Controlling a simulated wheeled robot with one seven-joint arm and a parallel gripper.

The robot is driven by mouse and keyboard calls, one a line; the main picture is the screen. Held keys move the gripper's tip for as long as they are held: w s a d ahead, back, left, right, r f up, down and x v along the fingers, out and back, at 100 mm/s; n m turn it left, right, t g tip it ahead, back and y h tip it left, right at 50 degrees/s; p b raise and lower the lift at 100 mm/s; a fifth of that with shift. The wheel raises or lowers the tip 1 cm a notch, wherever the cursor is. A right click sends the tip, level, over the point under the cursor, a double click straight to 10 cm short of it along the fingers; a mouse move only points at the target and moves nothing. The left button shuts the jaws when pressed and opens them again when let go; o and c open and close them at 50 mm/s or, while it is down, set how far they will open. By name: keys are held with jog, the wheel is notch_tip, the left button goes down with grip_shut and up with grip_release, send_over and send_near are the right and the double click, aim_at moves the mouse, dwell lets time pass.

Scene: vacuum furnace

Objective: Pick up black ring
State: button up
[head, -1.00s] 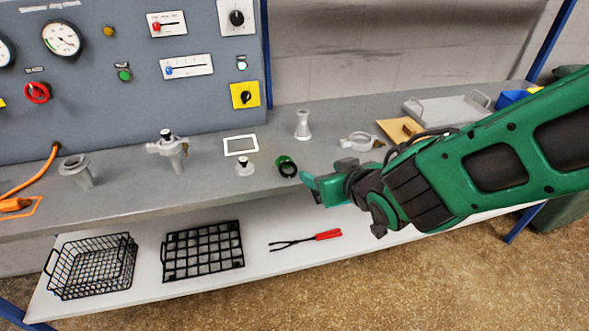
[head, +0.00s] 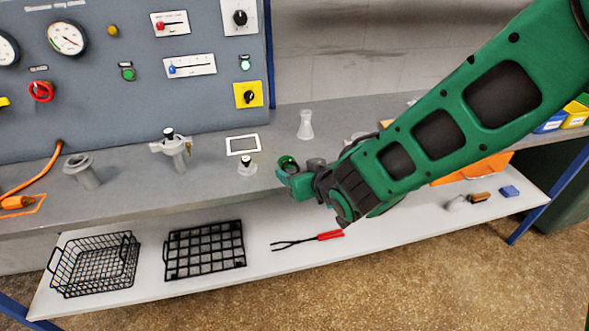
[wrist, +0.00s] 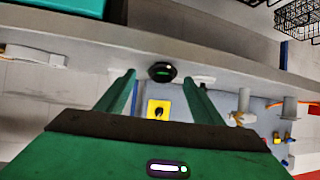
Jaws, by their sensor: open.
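The black ring (head: 287,161) stands near the front of the grey bench top, dark with a green inside. In the head view my gripper (head: 289,180) is just in front of it and hides its lower part. In the wrist view the ring (wrist: 162,72) shows beyond my open gripper (wrist: 159,82), centred between the two green fingers. The fingers look apart from the ring, and nothing is between them.
A small white-and-grey fitting (head: 247,166) and a white frame (head: 243,145) are left of the ring. A clear flask-shaped piece (head: 305,125) stands behind it. The shelf below holds a wire basket (head: 95,264), black rack (head: 204,250) and red-handled tongs (head: 308,240).

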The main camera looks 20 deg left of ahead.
aim_at(291, 169)
jog(key=shift+x, duration=1.35)
jog(key=c, duration=1.1)
